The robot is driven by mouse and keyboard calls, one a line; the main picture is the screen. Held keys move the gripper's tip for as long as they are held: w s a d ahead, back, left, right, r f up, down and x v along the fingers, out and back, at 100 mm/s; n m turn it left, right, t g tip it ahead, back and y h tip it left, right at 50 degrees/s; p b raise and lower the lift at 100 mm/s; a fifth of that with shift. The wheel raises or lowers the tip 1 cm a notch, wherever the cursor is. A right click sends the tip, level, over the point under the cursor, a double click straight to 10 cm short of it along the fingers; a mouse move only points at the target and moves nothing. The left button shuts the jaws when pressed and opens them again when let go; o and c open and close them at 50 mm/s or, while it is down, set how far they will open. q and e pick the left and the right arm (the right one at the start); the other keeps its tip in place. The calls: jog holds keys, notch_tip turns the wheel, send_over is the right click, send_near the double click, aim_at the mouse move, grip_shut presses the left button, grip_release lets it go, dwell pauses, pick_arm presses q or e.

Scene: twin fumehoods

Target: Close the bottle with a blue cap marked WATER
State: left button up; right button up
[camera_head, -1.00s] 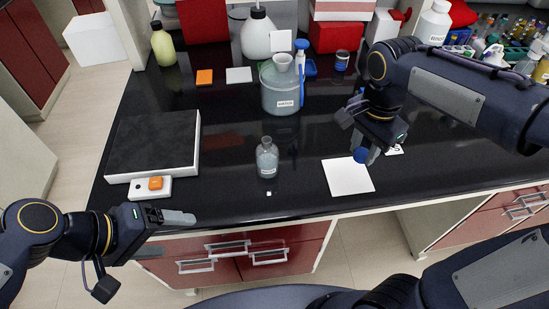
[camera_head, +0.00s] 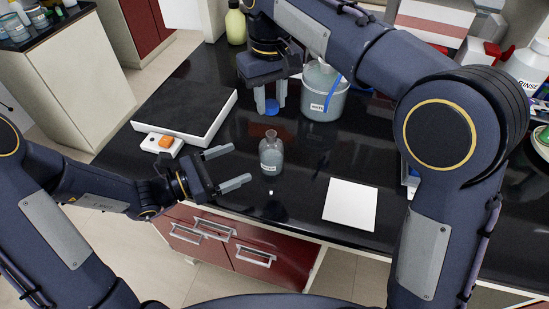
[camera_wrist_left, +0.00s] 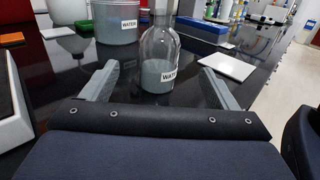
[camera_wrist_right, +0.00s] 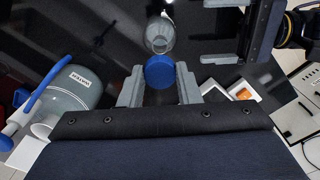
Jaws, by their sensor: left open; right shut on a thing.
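The clear bottle (camera_head: 271,155) stands upright and uncapped on the black bench, with liquid in it. Its WATER label shows in the left wrist view (camera_wrist_left: 158,72). My left gripper (camera_head: 228,167) is open, with its fingers pointing at the bottle from the left; the bottle is ahead of and between the fingertips in the left wrist view. My right gripper (camera_head: 270,101) is shut on the blue cap (camera_head: 271,108), above and behind the bottle. In the right wrist view the cap (camera_wrist_right: 159,72) sits between the fingertips, with the bottle (camera_wrist_right: 159,35) beyond it.
A white square pad (camera_head: 350,204) lies to the right. A stirrer plate (camera_head: 190,112) with an orange-knobbed white box (camera_head: 158,144) is at left. A small white piece (camera_head: 271,192) lies before the bottle.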

dwell(0.3)
pick_arm(q)
jog(key=x, duration=1.2)
jog(key=c, duration=1.5)
pick_arm(e)
send_over(271, 134)
jog(key=shift+f, duration=2.5)
jog(key=shift+f, duration=0.1)
jog(key=shift+f, duration=0.8)
jog(key=shift+f, duration=0.55)
